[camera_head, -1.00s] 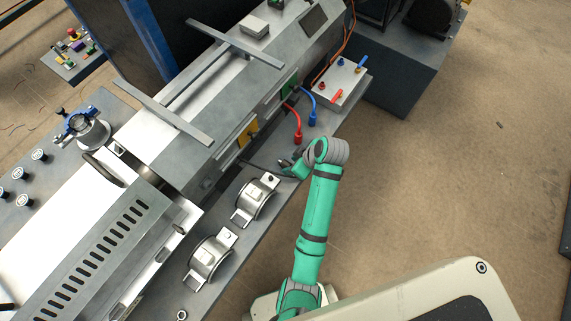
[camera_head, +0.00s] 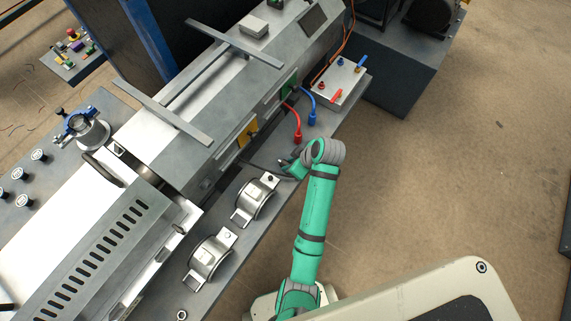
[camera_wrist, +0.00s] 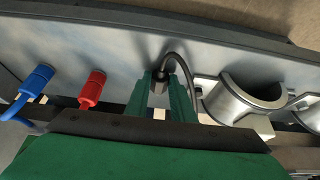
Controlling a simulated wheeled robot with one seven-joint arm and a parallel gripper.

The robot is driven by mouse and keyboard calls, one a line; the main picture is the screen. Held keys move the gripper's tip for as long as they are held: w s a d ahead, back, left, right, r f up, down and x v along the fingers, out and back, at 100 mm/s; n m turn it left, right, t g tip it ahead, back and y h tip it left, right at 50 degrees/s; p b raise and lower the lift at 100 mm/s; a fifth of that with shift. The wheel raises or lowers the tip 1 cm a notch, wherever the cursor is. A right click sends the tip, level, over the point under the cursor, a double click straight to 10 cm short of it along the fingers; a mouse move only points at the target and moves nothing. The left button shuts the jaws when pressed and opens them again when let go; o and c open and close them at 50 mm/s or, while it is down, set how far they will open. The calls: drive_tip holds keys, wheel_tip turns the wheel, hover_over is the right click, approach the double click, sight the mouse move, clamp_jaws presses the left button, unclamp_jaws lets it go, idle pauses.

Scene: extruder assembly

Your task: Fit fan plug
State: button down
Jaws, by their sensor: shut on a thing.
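My gripper (camera_wrist: 161,92) has its green fingers shut on a dark plug (camera_wrist: 159,83) in the wrist view. A black cable (camera_wrist: 183,68) arches from the plug to the right. In the head view my gripper (camera_head: 287,164) is over the grey bench ledge, to the lower right of the yellow socket panel (camera_head: 247,134) on the machine's side. They are apart. The plug is too small to make out there, but the dark cable (camera_head: 262,167) runs left from my gripper toward the machine. The plug's tip is not clear.
A red connector (camera_head: 297,136) and a blue connector (camera_head: 312,119) stand beyond my gripper, wired to the green panel (camera_head: 289,87). Two metal clamp rings (camera_head: 253,202) (camera_head: 208,260) are on the near ledge. A switch box (camera_head: 340,84) sits at the far end.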

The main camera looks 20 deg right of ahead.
drive_tip(key=shift+r, duration=3)
